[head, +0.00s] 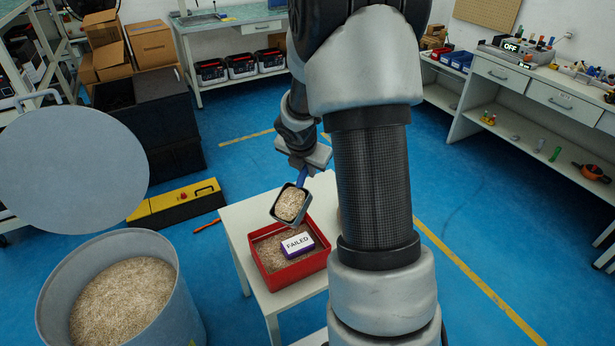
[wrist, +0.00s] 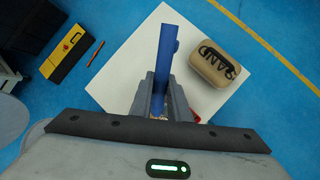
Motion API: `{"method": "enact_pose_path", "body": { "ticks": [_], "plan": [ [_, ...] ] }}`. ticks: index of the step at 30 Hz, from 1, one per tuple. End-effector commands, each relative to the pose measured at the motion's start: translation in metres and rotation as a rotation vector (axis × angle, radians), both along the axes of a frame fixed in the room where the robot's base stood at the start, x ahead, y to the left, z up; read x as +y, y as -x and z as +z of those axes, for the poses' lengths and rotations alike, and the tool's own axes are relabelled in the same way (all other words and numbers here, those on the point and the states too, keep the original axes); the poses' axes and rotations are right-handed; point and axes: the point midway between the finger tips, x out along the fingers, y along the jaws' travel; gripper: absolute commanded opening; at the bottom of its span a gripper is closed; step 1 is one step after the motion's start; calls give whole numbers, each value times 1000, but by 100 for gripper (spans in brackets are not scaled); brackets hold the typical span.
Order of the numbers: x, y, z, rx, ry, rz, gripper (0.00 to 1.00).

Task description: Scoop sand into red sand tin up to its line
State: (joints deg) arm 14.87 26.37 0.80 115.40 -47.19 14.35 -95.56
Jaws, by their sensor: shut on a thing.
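My gripper (head: 306,160) is shut on the blue handle of a scoop (head: 289,204). A purple block with a white FAILED label (head: 297,244) lies in the tin. In the wrist view the blue handle (wrist: 164,50) stands between my fingers (wrist: 160,100), and the tin is almost wholly hidden. A large grey drum (head: 55,280) at lower left holds sand.
The drum's round grey lid (head: 70,170) is at the left. A yellow and black case (head: 172,207) and an orange tool (head: 208,226) lie on the blue floor.

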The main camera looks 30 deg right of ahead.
Motion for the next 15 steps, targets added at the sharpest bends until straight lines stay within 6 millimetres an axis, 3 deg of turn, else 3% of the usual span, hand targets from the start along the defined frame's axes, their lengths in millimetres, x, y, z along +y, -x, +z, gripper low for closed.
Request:
{"method": "enact_pose_path", "body": {
  "ticks": [15],
  "plan": [
    [7, 4, 1, -46, 72, 1, 0]
  ]
}}
